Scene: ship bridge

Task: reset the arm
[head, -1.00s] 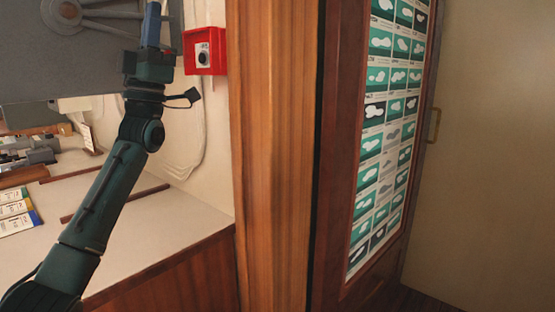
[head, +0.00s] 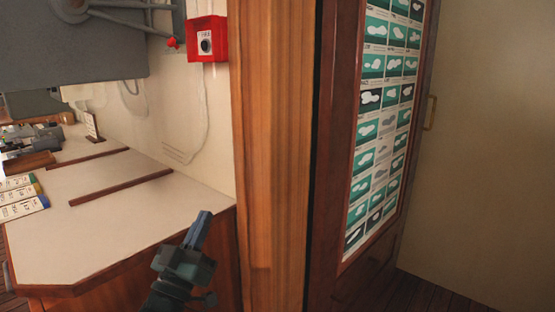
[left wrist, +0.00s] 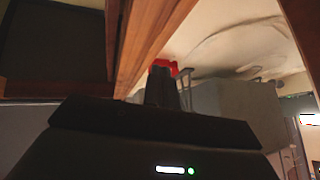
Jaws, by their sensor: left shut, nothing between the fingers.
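My left gripper (head: 202,222) is low in the head view, in front of the right end of the white counter. Its fingers point up and slightly right, and they are shut with nothing between them. In the left wrist view the same gripper (left wrist: 163,88) points up past the dark wrist body, with a red box (left wrist: 163,66) on the wall beyond its tips. That red box (head: 207,40) also shows in the head view, high on the cream wall. My right gripper is not in view.
The white counter (head: 130,200) has raised wooden strips and labelled books (head: 20,197) at its left. A wooden post (head: 268,150) stands right of the gripper. A dark grey unit (head: 75,50) hangs above. A framed chart (head: 385,110) is farther right.

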